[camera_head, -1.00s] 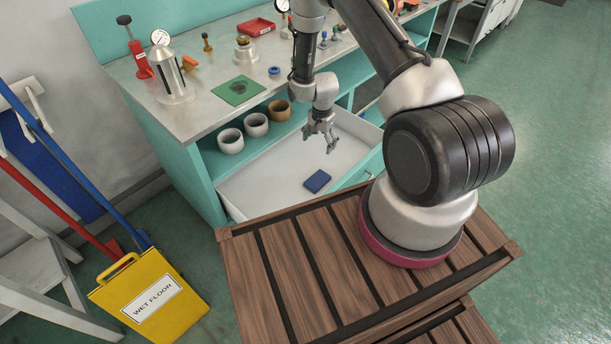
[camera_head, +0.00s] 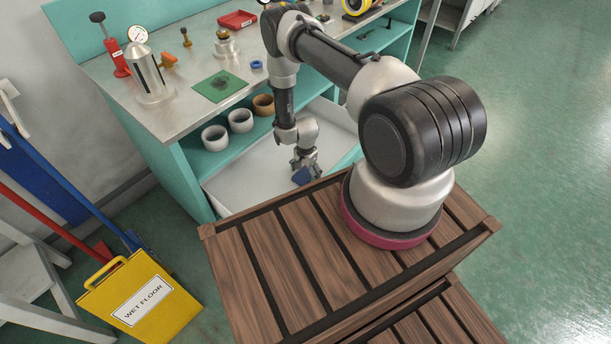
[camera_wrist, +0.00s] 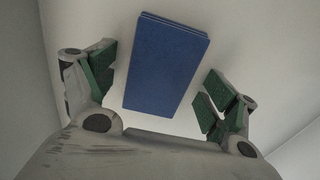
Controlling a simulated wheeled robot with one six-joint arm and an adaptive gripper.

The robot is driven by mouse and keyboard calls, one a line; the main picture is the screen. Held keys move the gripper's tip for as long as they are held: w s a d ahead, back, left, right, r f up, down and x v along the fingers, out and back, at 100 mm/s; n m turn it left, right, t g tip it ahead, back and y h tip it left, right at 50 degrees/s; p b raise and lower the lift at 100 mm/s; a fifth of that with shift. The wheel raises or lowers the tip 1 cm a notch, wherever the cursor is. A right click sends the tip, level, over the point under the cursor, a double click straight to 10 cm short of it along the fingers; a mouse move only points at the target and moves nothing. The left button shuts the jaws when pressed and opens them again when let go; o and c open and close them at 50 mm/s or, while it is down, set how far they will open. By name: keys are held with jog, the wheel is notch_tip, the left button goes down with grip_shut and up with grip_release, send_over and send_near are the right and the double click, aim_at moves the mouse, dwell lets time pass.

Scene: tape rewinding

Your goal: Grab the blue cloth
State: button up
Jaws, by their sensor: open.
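The blue cloth (camera_wrist: 166,65) is a flat folded rectangle lying on the white bottom of an open drawer (camera_head: 232,188). In the wrist view it lies between the two green-padded fingers of my gripper (camera_wrist: 158,88), with a gap on each side. In the head view my gripper (camera_head: 306,170) is down in the drawer, right over the cloth (camera_head: 301,176), and hides part of it. The fingers are spread and hold nothing. Whether the fingertips touch the drawer bottom is hard to tell.
The workbench above carries a green cloth (camera_head: 219,86) and a gauge cylinder (camera_head: 150,75). A yellow wet floor sign (camera_head: 140,300) stands at lower left.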

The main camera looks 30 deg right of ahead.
jog(key=c, duration=1)
jog(key=shift+c, duration=0.2)
